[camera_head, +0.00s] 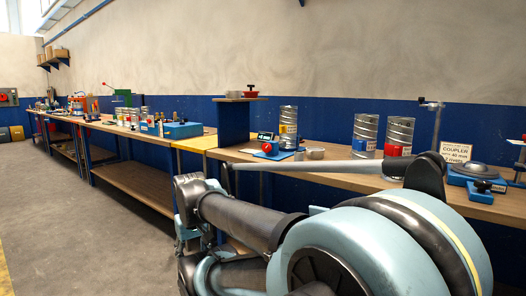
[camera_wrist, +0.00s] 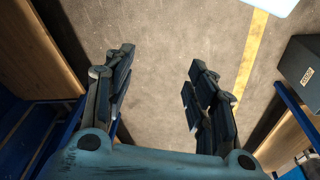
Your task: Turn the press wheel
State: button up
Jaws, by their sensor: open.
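No part can be picked out for certain as the press wheel. A small red round piece with a black knob (camera_head: 250,92) sits on top of a blue stand (camera_head: 234,122) on the bench. A green machine with a red-tipped lever (camera_head: 121,97) stands on the bench farther left and could be a press; its details are too small to tell. My gripper (camera_wrist: 158,84) shows in the wrist view with its two dark fingers wide apart. It is empty and over bare floor, touching nothing. In the head view my arm fills the lower right, and I cannot make out the fingers.
A long wooden bench (camera_head: 340,163) runs along the wall. Spiral duct pieces (camera_head: 288,127) and a coupler sign (camera_head: 456,152) stand on it. The grey floor (camera_head: 95,235) at left is clear. A dark box (camera_wrist: 301,73) lies at right in the wrist view.

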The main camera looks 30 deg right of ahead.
jog(key=w+d+r+n+t+h, duration=0.1)
jog(key=w+d+r+n+h, duration=0.45)
jog(key=w+d, duration=0.55)
jog(key=n+t+h, duration=0.4)
jog(key=n+h, duration=0.7)
jog(key=n, duration=0.5)
send_near(265, 148)
jog(key=x, duration=0.9)
jog(key=shift+d+r, duration=0.1)
jog(key=shift+d, duration=0.2)
jog(key=c, duration=1.1)
